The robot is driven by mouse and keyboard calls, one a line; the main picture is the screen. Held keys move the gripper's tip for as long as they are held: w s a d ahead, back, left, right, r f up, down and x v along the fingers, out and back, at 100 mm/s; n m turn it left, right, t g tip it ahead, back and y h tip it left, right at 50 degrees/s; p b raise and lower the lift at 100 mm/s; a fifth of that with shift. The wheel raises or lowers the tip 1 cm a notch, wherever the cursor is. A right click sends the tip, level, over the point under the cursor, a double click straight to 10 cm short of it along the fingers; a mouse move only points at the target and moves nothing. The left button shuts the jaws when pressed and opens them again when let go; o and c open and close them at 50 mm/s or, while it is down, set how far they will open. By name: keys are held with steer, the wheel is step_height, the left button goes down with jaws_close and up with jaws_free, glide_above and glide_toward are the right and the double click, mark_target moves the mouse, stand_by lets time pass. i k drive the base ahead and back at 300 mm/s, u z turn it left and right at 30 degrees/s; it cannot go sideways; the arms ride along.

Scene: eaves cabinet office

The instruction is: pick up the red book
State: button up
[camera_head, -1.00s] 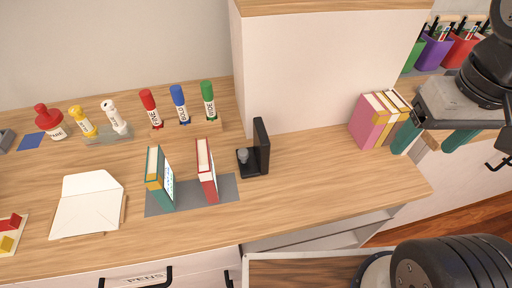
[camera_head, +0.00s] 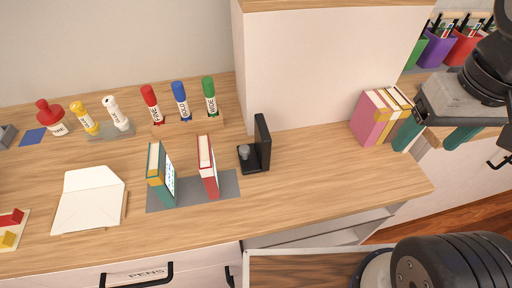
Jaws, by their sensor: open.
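The red book (camera_head: 208,167) stands upright on a grey mat (camera_head: 227,187) on the wooden desk, its white page edges facing up. A teal and yellow book (camera_head: 160,175) stands to its left on the same mat, with a gap between them. A black bookend (camera_head: 262,144) stands just right of the mat. My gripper (camera_head: 435,139) is at the far right, well away from the red book. Its teal fingers are apart and the gap between them looks empty.
A pink book (camera_head: 369,118) and other books stand near the desk's right end. Several markers (camera_head: 181,102) and bottles stand along the back. An open envelope (camera_head: 89,203) lies at left. A white partition (camera_head: 325,70) rises behind the bookend. An open drawer (camera_head: 300,268) juts out in front.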

mark_target(207, 168)
steer(key=z, duration=0.05)
steer(key=k, duration=0.5)
steer(key=z, duration=2.7)
steer(key=k, duration=2.25)
steer(key=u, duration=2.45)
